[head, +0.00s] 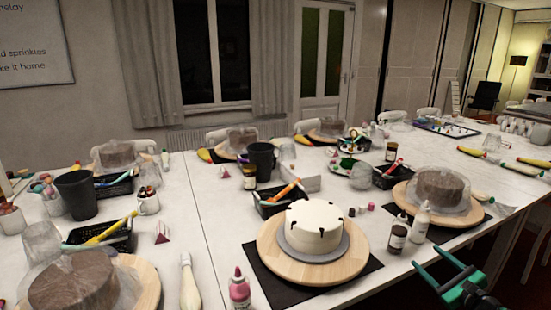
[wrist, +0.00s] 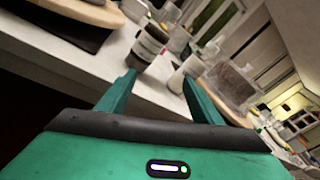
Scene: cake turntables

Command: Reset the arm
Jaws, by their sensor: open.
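My green gripper (head: 447,274) is at the lower right of the head view, in front of the table's near edge. It also shows in the wrist view (wrist: 160,88), tilted, with its two fingers apart and nothing between them. Beyond the fingers stand a dark bottle with a pale label (wrist: 150,45) and a white bottle (wrist: 185,72). The same dark bottle (head: 398,235) and white bottle (head: 420,224) stand on the table in the head view. A white cake with dark drips (head: 314,225) sits on a wooden turntable (head: 275,262).
A long white table (head: 215,215) holds several turntables with wrapped brown cakes, such as one at the right (head: 440,190). Black trays of tools (head: 275,205), a dark cup (head: 75,195) and a pink bottle (head: 239,290) stand among them. Bare tabletop shows near the front right edge.

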